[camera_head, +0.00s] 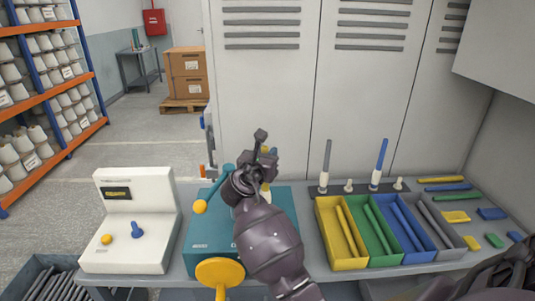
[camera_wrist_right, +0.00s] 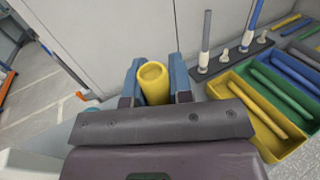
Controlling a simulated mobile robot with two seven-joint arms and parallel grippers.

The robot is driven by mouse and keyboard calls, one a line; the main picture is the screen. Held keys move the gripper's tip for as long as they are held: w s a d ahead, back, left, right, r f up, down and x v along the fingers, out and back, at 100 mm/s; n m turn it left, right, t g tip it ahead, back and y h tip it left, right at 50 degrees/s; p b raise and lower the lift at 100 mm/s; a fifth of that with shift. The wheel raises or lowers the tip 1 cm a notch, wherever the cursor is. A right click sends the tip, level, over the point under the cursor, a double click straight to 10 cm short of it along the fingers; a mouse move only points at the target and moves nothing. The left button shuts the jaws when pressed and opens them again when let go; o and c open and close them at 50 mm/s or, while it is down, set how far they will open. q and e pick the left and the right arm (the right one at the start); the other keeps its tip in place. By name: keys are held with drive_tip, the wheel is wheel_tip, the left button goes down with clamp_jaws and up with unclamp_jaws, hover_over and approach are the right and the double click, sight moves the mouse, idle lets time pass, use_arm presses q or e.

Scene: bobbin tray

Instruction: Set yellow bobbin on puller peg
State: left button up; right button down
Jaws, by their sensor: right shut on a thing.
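The yellow bobbin (camera_wrist_right: 153,78) is held between the two blue-grey fingers of my right gripper (camera_head: 266,156) in the right wrist view. In the head view the gripper hides nearly all of it. The gripper is raised over the back part of a teal machine (camera_head: 204,236), which has a yellow handwheel (camera_head: 220,272) and a lever with an orange knob (camera_head: 200,207). I cannot make out the puller peg; my right arm covers the middle of the machine. My left gripper is not in view.
Right of the machine, a peg rack (camera_head: 361,187) carries a grey and a blue bobbin, with two short bare posts. Before it stand yellow, green, blue and grey trays (camera_head: 348,264) with rods. A white device (camera_head: 130,255) stands left. Tall lockers (camera_head: 262,90) close off the back.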

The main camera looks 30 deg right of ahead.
drive_tip(key=shift+p, duration=0.4)
idle(0.8)
drive_tip(key=shift+p, duration=0.5)
drive_tip(key=shift+f, duration=0.6)
drive_tip(key=c, duration=1.3)
unclamp_jaws()
